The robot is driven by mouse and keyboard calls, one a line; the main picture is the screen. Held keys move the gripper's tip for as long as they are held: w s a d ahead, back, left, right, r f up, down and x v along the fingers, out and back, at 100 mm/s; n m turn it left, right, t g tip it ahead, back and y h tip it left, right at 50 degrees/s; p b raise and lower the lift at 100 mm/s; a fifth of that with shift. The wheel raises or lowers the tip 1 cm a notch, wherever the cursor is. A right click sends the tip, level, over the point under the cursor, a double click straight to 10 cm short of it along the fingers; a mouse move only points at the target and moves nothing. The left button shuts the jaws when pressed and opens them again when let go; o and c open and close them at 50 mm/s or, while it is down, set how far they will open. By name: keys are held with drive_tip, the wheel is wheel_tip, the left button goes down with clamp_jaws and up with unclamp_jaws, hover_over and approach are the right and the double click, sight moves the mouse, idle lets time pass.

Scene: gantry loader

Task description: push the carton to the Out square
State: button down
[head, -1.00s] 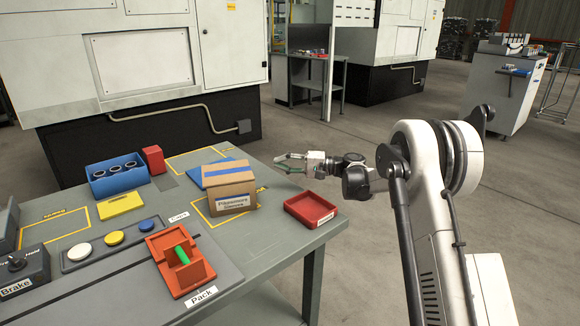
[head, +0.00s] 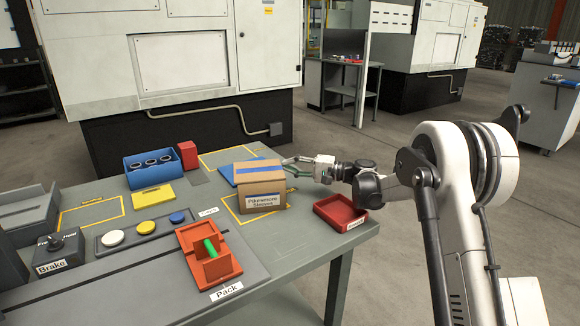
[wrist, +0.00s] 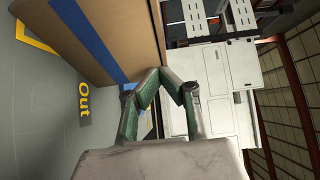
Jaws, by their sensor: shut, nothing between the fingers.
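The brown carton (head: 262,190) stands upright on the grey table, with a blue stripe on top and a printed label in front. A yellow outline (head: 258,213) shows around its foot in the head view. My gripper (head: 287,162) is shut and empty at the carton's back right corner. In the wrist view its closed fingertips (wrist: 163,74) overlap the carton's edge (wrist: 130,35); I cannot tell whether they touch. The word Out (wrist: 84,103) and a yellow corner (wrist: 32,38) lie on the table beside the carton there.
A red tray (head: 340,212) sits right of the carton near the table edge. A blue block with holes (head: 150,169), a red block (head: 188,155) and a yellow plate (head: 152,197) stand left. An orange fixture (head: 208,254) holds a green piece in front. Another yellow outline (head: 210,152) lies behind.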

drive_tip(key=shift+s+a, duration=0.4)
drive_tip(key=shift+a, duration=0.25)
drive_tip(key=shift+s+a, duration=0.4)
drive_tip(key=shift+a, duration=0.2)
drive_tip(key=shift+d, duration=0.1)
drive_tip(key=shift+w, duration=0.1)
drive_tip(key=w+d+p+v, duration=0.1)
drive_tip(key=w+p+v, duration=0.15)
drive_tip(key=v, duration=1.05)
drive_tip(key=s+r+t+h+p, duration=0.1)
drive_tip(key=s+r+h, duration=0.4)
drive_tip(key=s, duration=0.4)
drive_tip(key=s+r+h+p, duration=0.1)
drive_tip(key=s+r+h, duration=0.2)
drive_tip(key=s+r, duration=0.55)
drive_tip(key=s+d+f+h+p, duration=0.1)
drive_tip(key=s+d+h, duration=0.2)
drive_tip(key=s, duration=0.6)
drive_tip(key=s+d+f+n+t+h+p, duration=0.1)
drive_tip(key=s+d+f+h, duration=0.1)
drive_tip(key=s+d, duration=0.4)
drive_tip(key=s+d+f+n+t+h+p, duration=0.1)
drive_tip(key=s+d+h, duration=0.3)
drive_tip(key=s, duration=1)
drive_tip(key=shift+s+d+f+h+p, duration=0.2)
drive_tip(key=shift+f+h+p, duration=0.1)
drive_tip(key=shift+p, duration=0.25)
